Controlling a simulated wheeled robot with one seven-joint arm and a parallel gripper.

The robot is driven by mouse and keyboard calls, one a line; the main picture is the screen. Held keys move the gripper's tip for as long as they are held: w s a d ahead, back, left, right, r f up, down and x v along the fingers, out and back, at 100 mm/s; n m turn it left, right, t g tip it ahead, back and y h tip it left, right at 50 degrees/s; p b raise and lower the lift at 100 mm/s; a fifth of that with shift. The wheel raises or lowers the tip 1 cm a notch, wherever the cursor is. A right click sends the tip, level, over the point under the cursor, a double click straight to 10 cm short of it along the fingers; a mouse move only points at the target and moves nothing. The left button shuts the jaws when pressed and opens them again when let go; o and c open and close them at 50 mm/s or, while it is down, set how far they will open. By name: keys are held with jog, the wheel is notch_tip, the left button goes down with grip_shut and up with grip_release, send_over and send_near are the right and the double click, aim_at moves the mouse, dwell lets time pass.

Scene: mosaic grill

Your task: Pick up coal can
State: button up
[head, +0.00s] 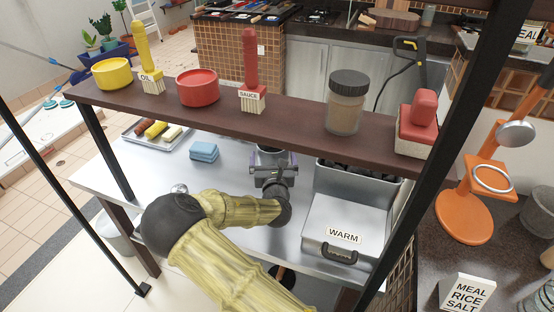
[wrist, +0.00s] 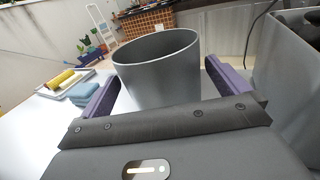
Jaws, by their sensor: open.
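The coal can is a plain grey, open-topped cylinder (wrist: 158,75), upright in the middle of the wrist view. In the head view only its rim and upper part (head: 270,150) show under the shelf, with the rest hidden by my gripper. My gripper (wrist: 165,92) is open, with one purple-padded finger at each side of the can. The can stands between or just beyond the fingertips; I cannot tell how deep. A gap shows at the right finger. In the head view my gripper (head: 272,168) is low over the metal table.
A dark shelf (head: 300,118) with cups, brushes and a jar runs above the table (head: 115,178). Right of the can stands a metal box marked WARM (head: 345,215). Left are blue folded cloths (head: 204,151) and a food tray (head: 135,136). Black posts flank the arm.

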aim_at(273, 150)
jog(key=w, duration=0.4)
jog(key=shift+f, duration=0.2)
jog(key=shift+r, duration=0.1)
jog(key=c, duration=1.2)
notch_tip(273, 150, up, 10)
jog(key=shift+p, duration=0.35)
